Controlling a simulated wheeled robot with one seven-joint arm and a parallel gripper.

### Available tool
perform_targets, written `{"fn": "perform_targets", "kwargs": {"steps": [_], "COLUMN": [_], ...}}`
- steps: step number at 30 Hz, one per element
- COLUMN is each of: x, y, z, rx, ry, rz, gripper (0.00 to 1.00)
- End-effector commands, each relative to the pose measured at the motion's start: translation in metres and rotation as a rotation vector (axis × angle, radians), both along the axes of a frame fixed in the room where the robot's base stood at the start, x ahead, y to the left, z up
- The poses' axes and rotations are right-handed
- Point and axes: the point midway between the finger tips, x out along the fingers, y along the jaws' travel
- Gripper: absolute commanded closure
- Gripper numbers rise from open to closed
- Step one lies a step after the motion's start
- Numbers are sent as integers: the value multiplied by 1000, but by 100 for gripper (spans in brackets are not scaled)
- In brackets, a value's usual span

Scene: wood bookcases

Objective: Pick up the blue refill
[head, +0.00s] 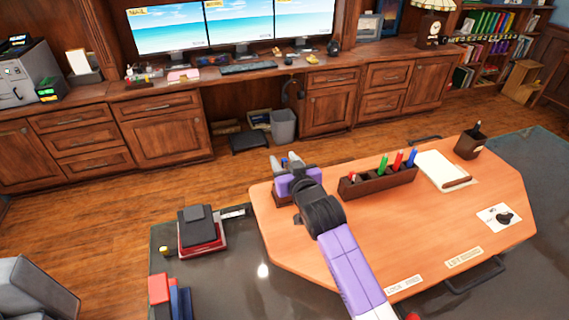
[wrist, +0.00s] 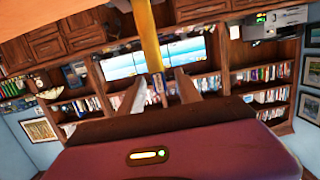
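My gripper (head: 283,161) is over the far left corner of the wooden desk (head: 300,255). In the wrist view, its two grey fingers (wrist: 161,92) stand apart. A yellow bar (wrist: 148,35) comes down from the top edge towards the gap between them; I cannot tell what it is. A small blue spot shows beside the fingers in the head view, too small to identify. A dark holder (head: 376,182) on the desk has a blue pen-like piece (head: 412,158), a green one (head: 382,163) and red ones (head: 398,160). I cannot tell which thing is the blue refill.
A paper pad (head: 440,168) and a dark pen cup (head: 468,145) stand at the desk's far right. A white card (head: 499,217) lies at the right edge. Dark red and black books (head: 200,232) lie left of the desk. The desk's middle is clear.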

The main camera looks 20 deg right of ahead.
Motion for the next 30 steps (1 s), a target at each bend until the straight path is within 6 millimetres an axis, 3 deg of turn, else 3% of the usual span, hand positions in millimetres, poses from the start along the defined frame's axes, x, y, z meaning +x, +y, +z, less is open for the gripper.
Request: {"fn": "perform_targets", "kwargs": {"steps": [1,6,20,26,30], "x": [0,0,0,0,0], "y": [0,0,0,0,1], "z": [0,0,4,26,54], "rx": [0,0,0,0,0], "ry": [0,0,-1,-4,-6], "rz": [0,0,0,-1,1], "gripper": [69,100,100,100,100]}}
